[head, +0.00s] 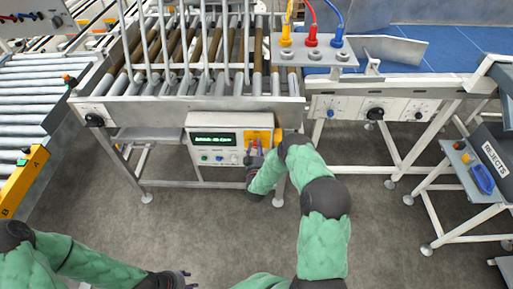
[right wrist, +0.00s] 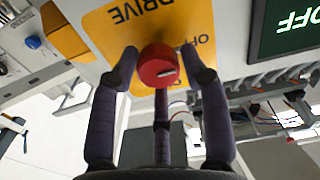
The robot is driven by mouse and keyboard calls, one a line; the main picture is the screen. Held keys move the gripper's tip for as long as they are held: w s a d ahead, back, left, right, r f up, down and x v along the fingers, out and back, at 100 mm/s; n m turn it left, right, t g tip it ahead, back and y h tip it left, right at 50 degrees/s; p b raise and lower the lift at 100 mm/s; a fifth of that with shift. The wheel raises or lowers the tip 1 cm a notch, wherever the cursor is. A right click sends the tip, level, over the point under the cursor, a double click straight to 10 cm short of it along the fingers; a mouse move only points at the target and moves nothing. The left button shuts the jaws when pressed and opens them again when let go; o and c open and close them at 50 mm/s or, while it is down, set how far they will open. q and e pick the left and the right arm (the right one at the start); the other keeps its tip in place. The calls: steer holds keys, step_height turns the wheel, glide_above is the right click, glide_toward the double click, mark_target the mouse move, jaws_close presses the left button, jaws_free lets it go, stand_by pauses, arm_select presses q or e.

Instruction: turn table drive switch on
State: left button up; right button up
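The turn table drive switch is a red round knob (right wrist: 159,66) on a yellow plate (right wrist: 115,30) marked DRIVE, with OFF lettering partly covered. In the head view the yellow plate (head: 259,136) sits at the right of a white control box (head: 213,151). My right gripper (head: 257,160) is at this plate and hides the knob there. In the right wrist view its fingers (right wrist: 160,58) stand open on both sides of the knob, close to it; contact is unclear. My left gripper (head: 188,280) is low at the bottom edge, open and empty.
A green lit display (head: 214,139) is on the box; its OFF text shows in the wrist view. A roller table (head: 190,100) is above the box. A rejects stand (head: 480,175) is at right, a roller conveyor (head: 40,90) at left. The floor between is clear.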

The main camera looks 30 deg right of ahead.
steer(key=c, duration=0.5)
